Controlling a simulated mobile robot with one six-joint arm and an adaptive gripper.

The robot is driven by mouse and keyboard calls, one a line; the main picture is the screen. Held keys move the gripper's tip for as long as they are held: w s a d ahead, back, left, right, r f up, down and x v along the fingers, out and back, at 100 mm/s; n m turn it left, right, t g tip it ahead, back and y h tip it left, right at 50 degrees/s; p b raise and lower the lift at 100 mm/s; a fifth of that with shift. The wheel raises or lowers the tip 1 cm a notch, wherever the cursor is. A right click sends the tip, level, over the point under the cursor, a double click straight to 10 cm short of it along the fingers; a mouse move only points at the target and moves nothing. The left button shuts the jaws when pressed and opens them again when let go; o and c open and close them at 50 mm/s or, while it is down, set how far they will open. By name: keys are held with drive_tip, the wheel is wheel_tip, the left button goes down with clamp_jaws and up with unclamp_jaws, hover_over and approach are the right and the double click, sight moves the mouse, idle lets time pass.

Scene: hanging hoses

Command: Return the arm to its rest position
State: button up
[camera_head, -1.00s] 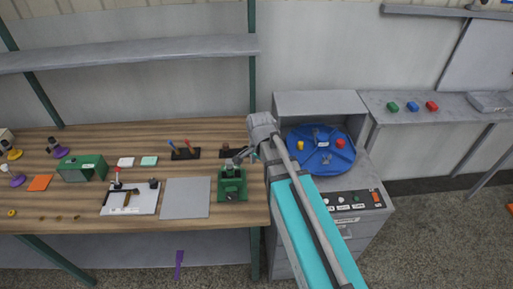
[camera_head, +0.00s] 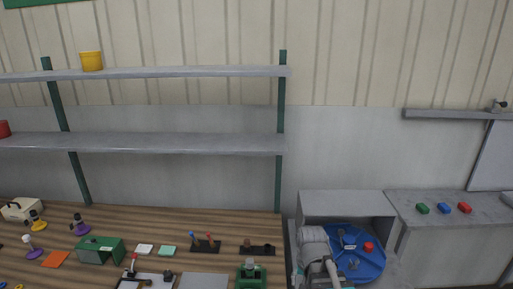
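My arm (camera_head: 314,248) shows at the bottom of the picture, right of the wooden bench, in front of the left part of a blue round plate (camera_head: 369,264). Only its grey joint and a short stretch of link are in view. My gripper cannot be made out; its fingers do not show. The blue plate carries a red piece (camera_head: 369,246) and sits in front of a grey box-shaped housing (camera_head: 347,206).
The wooden bench (camera_head: 150,222) holds a green box (camera_head: 100,250), a green device (camera_head: 251,275), black lever blocks (camera_head: 205,246) and small coloured parts. Green, blue and red blocks (camera_head: 444,208) lie on the right counter.

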drive_tip(key=shift+s+d+n, duration=1.05)
drive_tip(key=shift+n, duration=0.35)
idle(0.4)
